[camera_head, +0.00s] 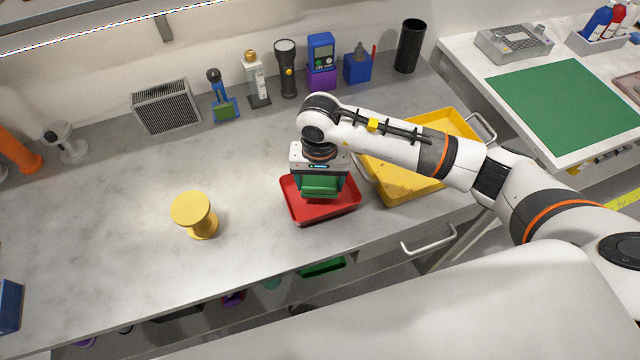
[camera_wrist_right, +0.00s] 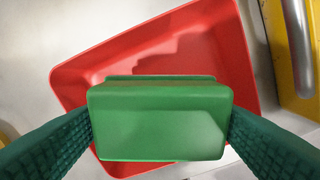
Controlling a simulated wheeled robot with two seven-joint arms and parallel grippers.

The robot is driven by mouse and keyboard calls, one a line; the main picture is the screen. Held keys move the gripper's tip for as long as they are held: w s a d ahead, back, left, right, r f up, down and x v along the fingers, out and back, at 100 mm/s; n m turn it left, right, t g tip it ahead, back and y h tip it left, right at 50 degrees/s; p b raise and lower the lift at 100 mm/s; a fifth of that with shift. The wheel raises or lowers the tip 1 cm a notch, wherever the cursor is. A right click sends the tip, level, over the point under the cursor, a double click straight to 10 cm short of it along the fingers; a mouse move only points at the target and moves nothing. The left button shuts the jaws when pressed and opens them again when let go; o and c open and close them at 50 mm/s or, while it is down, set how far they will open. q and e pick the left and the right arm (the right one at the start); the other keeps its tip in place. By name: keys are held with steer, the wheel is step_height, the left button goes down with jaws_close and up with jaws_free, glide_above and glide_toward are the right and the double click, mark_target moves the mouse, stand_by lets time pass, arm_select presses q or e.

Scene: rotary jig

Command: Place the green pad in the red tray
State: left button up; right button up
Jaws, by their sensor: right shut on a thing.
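The green pad (camera_head: 322,187) is a block held by my right gripper (camera_head: 320,186) over the red tray (camera_head: 310,212). In the right wrist view the pad (camera_wrist_right: 158,120) sits between the two dark green fingers, which press on its left and right sides. The red tray (camera_wrist_right: 95,70) lies below it, and its floor looks empty where it shows. I cannot tell whether the pad touches the tray floor. Part of the tray is hidden by the pad and the gripper. My left gripper is not in view.
A yellow tray (camera_head: 400,192) stands close to the right of the red tray, partly under my right arm. A yellow spool (camera_head: 196,215) stands to the left. Several tools and boxes line the wall. The grey bench left of the red tray is mostly clear.

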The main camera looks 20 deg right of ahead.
mark_target(320, 189)
step_height(320, 189, down, 3)
steer(key=shift+f+p, duration=0.15)
steer(key=shift+p, duration=0.25)
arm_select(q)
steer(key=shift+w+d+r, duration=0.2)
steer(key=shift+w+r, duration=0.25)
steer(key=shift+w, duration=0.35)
arm_select(e)
steer(key=shift+f+b, duration=0.2)
steer(key=shift+b, duration=0.1)
steer(key=o, duration=0.9)
steer(key=shift+c, duration=0.2)
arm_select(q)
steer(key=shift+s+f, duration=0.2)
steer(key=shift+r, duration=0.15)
arm_select(e)
steer(key=shift+r, duration=0.15)
